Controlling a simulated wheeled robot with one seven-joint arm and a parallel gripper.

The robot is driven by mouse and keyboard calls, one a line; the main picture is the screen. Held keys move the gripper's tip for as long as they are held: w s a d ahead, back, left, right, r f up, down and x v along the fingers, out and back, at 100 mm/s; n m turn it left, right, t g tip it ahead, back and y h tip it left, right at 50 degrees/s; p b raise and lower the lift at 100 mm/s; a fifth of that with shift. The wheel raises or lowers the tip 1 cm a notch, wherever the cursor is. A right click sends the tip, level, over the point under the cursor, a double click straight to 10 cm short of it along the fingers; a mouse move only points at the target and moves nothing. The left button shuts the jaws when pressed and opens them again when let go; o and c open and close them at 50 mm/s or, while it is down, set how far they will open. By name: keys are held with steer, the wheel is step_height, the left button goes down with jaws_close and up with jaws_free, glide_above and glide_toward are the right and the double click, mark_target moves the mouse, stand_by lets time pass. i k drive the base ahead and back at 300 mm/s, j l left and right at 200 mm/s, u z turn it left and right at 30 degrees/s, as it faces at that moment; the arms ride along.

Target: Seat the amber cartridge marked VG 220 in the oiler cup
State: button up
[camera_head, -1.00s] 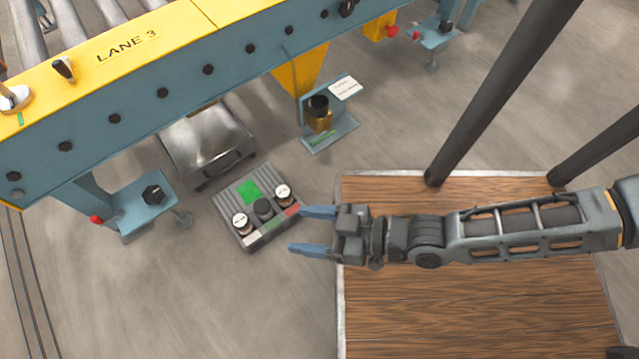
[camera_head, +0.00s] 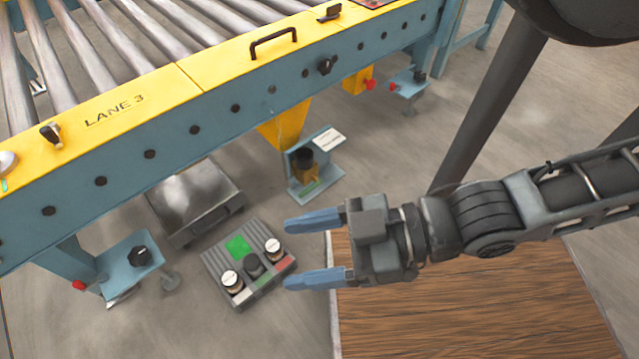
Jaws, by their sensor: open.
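A grey ribbed tray (camera_head: 216,262) on the floor holds two white-topped cartridges, one at left (camera_head: 231,281) and one at right (camera_head: 273,247), with a dark round piece (camera_head: 254,265) between them. Their markings are too small to read, so I cannot tell which is VG 220. A brass-coloured cup with a black top (camera_head: 304,162), apparently the oiler cup, stands on a blue bracket behind the tray. My gripper (camera_head: 292,254) is open and empty, its blue fingers pointing left. In the picture its fingertips are just right of the tray; their height above it is unclear.
The blue and yellow LANE 3 roller conveyor (camera_head: 180,105) crosses behind, with a grey metal case (camera_head: 190,205) partly under it. A blue foot bracket (camera_head: 132,265) stands left. A wooden board (camera_head: 450,310) lies below my arm.

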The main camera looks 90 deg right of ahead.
mark_target(306, 158)
steer(key=k+l+u, duration=0.1)
steer(key=k+l, duration=0.15)
steer(key=l, duration=0.2)
steer(key=k+l+u, duration=0.1)
steer(key=k+l, duration=0.15)
steer(key=l, duration=0.2)
steer(key=k+l, duration=0.25)
steer(key=l, duration=0.15)
steer(key=u, duration=0.05)
